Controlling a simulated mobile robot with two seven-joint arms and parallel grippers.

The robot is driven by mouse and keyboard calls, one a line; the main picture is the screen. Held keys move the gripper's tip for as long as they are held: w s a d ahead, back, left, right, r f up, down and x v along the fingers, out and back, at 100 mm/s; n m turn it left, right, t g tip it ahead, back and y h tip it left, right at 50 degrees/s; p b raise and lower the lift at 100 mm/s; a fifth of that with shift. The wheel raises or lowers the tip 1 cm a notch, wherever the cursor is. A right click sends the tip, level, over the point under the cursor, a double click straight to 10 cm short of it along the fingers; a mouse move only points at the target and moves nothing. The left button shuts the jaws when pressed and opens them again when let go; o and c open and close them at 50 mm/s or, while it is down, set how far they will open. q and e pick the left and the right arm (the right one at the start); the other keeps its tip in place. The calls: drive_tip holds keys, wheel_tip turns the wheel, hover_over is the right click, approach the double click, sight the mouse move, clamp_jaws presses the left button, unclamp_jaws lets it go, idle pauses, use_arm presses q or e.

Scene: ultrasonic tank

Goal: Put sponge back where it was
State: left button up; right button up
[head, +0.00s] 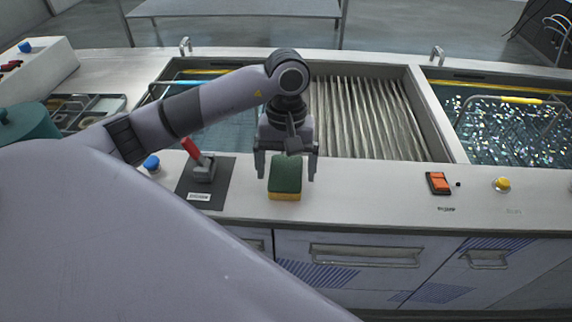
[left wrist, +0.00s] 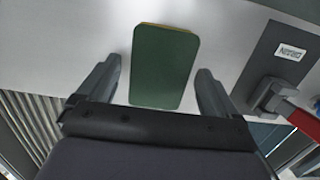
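The sponge (head: 286,176) has a green top and a yellow lower layer. It rests on the counter's front ledge. My left gripper (head: 287,174) is directly over and around it, pointing down, with a finger on each side. The left wrist view shows the green face of the sponge (left wrist: 164,66) between the two open fingers (left wrist: 160,85), with a gap on both sides. The fingers do not touch it. My right gripper is in neither view.
A red-handled lever (head: 200,165) on a dark plate and a blue knob (head: 151,163) are left of the sponge. A corrugated basin (head: 365,118) lies behind, and a water tank (head: 510,130) at right. An orange switch (head: 438,183) and yellow button (head: 502,184) sit on the right ledge.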

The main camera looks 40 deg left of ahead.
sight(287, 166)
use_arm(q)
wheel_tip(287, 166, up, 12)
drive_tip(key=w, duration=0.1)
drive_tip(key=shift+a, duration=0.35)
idle(0.4)
drive_tip(key=shift+w+r, duration=0.1)
idle(0.4)
